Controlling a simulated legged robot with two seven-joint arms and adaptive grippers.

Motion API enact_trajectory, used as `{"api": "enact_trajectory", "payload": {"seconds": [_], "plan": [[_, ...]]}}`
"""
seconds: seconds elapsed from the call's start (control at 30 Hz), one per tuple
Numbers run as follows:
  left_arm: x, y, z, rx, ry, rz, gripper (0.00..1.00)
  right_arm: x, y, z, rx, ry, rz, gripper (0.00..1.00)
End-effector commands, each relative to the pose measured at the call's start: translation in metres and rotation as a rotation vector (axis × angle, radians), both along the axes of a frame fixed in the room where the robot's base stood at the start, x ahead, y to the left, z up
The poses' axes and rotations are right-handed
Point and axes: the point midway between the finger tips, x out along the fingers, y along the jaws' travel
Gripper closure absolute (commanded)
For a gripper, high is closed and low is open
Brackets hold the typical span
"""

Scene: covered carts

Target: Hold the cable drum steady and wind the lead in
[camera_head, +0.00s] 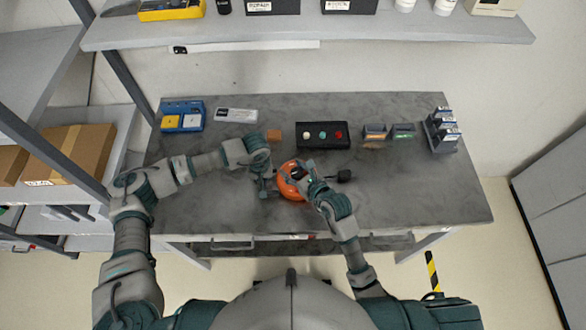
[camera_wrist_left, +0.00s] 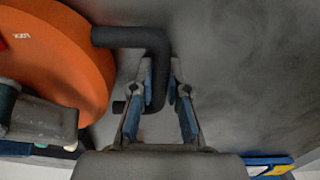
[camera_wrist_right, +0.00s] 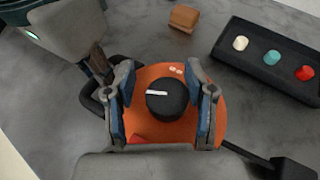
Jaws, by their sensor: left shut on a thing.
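The orange cable drum (camera_head: 288,188) lies flat on the grey table near its front middle. Its black hub knob (camera_wrist_right: 167,100) shows in the right wrist view. My right gripper (camera_wrist_right: 164,100) is open over the drum, one finger on each side of the knob with small gaps. My left gripper (camera_head: 266,188) is at the drum's left side, shut on the bent black handle (camera_wrist_left: 152,40). The lead leaves the drum's right side and ends in a black plug (camera_head: 344,176) on the table. The wound lead is hidden from view.
A black box with white, teal and red buttons (camera_head: 322,135) stands behind the drum, a small brown block (camera_head: 273,135) to its left. A blue tray (camera_head: 182,116) is at back left, a rack (camera_head: 441,130) at back right. The table's right front is clear.

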Motion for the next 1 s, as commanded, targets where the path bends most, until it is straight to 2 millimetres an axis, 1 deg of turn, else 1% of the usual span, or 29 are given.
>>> {"api": "enact_trajectory", "payload": {"seconds": [0.17, 1.0], "plan": [[0.001, 0.0, 0.001, -0.002, -0.002, 0.002, 1.0, -0.005, -0.001, 0.003, 0.002, -0.002, 0.002, 0.47], [0.001, 0.001, 0.0, 0.001, 0.0, 0.001, 1.0, -0.049, -0.042, 0.027, 0.0, -0.002, -0.001, 0.47]]}}
